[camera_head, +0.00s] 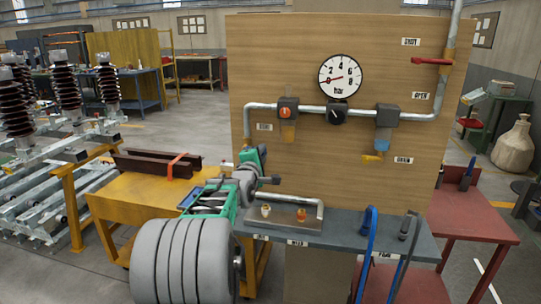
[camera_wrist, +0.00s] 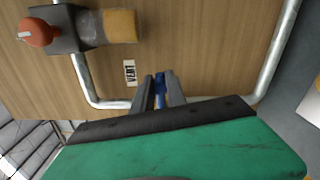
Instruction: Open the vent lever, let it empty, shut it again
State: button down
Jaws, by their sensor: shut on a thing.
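A blue lever (camera_wrist: 160,88) by the label VENT (camera_wrist: 129,72) shows in the wrist view. My gripper (camera_wrist: 159,88) is shut on it, with one dark finger on either side. In the head view my green and grey gripper hides the lever and its fingertips; the VENT label (camera_head: 264,127) shows above it. A round gauge (camera_head: 340,76) marked bar has a red needle pointing left, near the low end of its scale. How far the lever is turned cannot be told.
The wooden board (camera_head: 300,60) carries grey pipe, an orange knob (camera_head: 285,112), a black knob (camera_head: 337,115) and a yellow drain lever (camera_head: 372,157). A red lever (camera_head: 432,61) is at upper right between SHUT and OPEN labels. A grey shelf (camera_head: 345,225) with blue hoses (camera_head: 368,255) juts out below.

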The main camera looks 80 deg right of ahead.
jog(key=shift+w+f, duration=0.1)
jog(key=shift+f, duration=0.05)
jog(key=c, duration=1.5)
grip_release()
jog(key=shift+o, duration=0.7)
jog(key=a+b, duration=0.1)
jog(key=a, duration=0.7)
